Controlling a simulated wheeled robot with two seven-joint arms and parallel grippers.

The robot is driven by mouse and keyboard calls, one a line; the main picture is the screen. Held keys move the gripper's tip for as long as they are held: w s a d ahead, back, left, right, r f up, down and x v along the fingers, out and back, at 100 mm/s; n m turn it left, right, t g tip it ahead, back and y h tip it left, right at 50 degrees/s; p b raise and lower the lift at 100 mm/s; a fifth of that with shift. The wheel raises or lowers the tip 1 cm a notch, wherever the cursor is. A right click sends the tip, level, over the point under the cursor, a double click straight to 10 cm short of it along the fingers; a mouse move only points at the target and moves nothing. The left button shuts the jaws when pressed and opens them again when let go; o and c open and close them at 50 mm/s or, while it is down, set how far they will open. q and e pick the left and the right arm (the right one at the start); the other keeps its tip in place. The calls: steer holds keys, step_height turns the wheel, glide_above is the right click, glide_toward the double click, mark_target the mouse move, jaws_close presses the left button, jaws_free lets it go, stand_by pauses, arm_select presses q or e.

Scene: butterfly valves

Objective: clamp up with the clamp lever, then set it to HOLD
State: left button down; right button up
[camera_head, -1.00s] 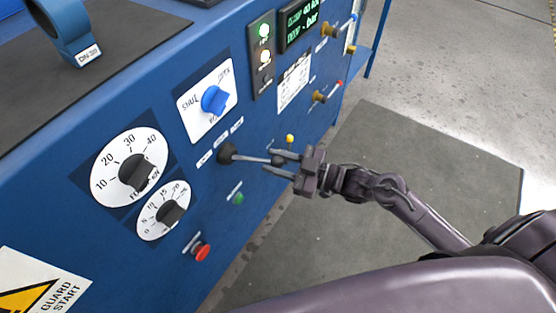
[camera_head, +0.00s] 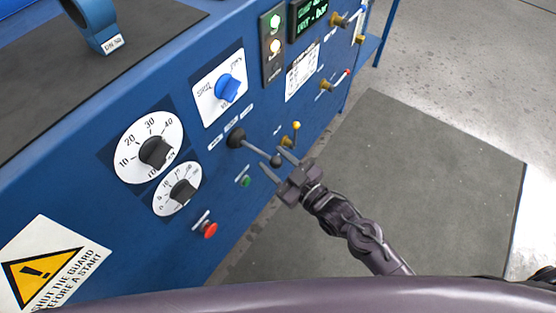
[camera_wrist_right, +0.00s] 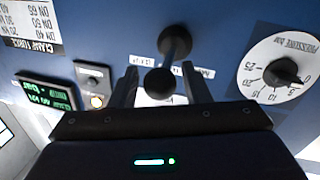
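The clamp lever (camera_head: 257,149) is a thin rod from a black boot on the blue panel, ending in a black ball knob. It slants down to the right in the head view. My right gripper (camera_head: 273,160) is open, its fingers on either side of the knob. In the right wrist view the knob (camera_wrist_right: 160,82) sits between the two spread fingers, with visible gaps on both sides. My left gripper is out of view.
A blue selector knob (camera_head: 228,88), two white dials (camera_head: 150,128) and a red button (camera_head: 210,230) are on the panel. A green button (camera_head: 244,181) and a yellow-tipped lever (camera_head: 296,127) are close to my gripper. The grey floor mat (camera_head: 420,170) is clear.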

steer(key=shift+o, duration=0.3)
steer(key=shift+d, duration=0.1)
steer(key=v, duration=0.7)
steer(key=shift+s+d, duration=0.2)
steer(key=shift+s, duration=0.1)
steer(key=shift+f, duration=0.1)
